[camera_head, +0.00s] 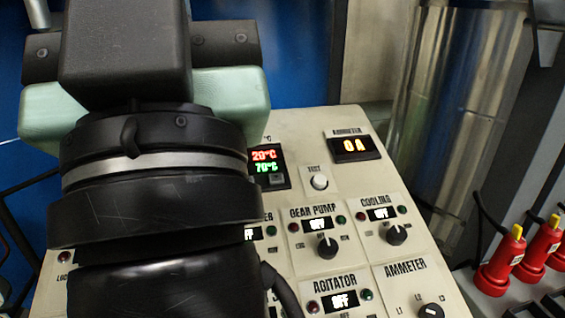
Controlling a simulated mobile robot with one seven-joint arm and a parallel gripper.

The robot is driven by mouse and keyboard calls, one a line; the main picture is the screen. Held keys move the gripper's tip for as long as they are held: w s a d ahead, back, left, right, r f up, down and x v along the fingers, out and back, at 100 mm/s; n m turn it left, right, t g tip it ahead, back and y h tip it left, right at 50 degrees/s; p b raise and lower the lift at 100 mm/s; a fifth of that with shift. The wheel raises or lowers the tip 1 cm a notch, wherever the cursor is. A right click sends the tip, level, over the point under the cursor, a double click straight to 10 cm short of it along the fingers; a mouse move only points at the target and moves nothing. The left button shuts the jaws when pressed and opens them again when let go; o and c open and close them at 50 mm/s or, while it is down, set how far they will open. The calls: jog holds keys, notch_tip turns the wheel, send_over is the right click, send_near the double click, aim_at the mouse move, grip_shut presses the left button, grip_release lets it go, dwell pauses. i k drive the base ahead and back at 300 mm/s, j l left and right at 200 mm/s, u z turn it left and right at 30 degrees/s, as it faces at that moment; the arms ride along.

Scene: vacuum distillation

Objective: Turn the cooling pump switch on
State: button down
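The control panel (347,178) is cream coloured and slopes in the middle and right of the view. The cooling section is at its right, with a black rotary knob (396,235) below a small display (382,214) that reads OFF. Small indicator lamps flank that display. My arm and gripper body (150,120) fill the left side and cover the panel's left part. The gripper's fingertips are hidden, so its opening cannot be seen. The visible arm parts are left of the cooling knob and apart from it in the picture.
The gear pump knob (326,246) is left of the cooling knob. The agitator display (340,302) and ammeter selector (431,311) are below. A white test button (319,182) sits higher. Red plugs (500,262) stand at right, and a metal cylinder (455,100) stands behind.

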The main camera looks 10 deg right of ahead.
aim_at(397, 235)
jog(key=i+l+z, duration=0.15)
jog(key=l+z, duration=0.2)
jog(key=i+l+z, duration=0.3)
jog(key=k, duration=0.1)
